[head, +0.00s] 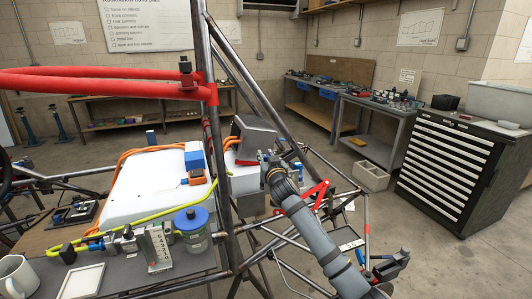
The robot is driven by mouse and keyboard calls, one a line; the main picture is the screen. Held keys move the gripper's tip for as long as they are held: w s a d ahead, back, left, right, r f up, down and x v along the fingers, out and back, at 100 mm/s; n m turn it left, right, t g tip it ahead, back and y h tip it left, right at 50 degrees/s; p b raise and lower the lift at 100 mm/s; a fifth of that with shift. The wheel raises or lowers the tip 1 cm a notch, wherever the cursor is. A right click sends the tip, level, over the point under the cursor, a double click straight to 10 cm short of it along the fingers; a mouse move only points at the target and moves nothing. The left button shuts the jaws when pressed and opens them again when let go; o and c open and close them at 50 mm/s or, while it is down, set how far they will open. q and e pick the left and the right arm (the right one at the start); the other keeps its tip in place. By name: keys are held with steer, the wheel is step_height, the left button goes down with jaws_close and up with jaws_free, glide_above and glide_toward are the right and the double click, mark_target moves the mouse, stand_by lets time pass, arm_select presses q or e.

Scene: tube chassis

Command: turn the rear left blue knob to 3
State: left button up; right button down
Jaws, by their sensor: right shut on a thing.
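My right arm comes in from the lower right, and my right gripper (270,163) is at the rear of the tube chassis (228,215), just right of an upright tube. It is shut on a small part there, which I take to be the blue knob. The gripper hides most of that part, so its number and pointer cannot be read. Small blue parts (298,167) show just right of the gripper, and a small red part (246,162) just left of it. My left gripper is not in view.
Chassis tubes surround the gripper closely, with red links (316,192) to its right. A white tank (150,188), a blue-capped reservoir (191,222) and a mug (17,277) are at left. A tool cabinet (455,170) stands at right. The floor between is mostly clear.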

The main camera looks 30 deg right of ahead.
steer(key=shift+n+y, duration=0.3)
steer(key=shift+y, duration=0.2)
steer(key=c, duration=1.1)
jaws_free()
steer(key=shift+c, duration=0.2)
steer(key=v, duration=1.2)
steer(key=shift+f, duration=0.15)
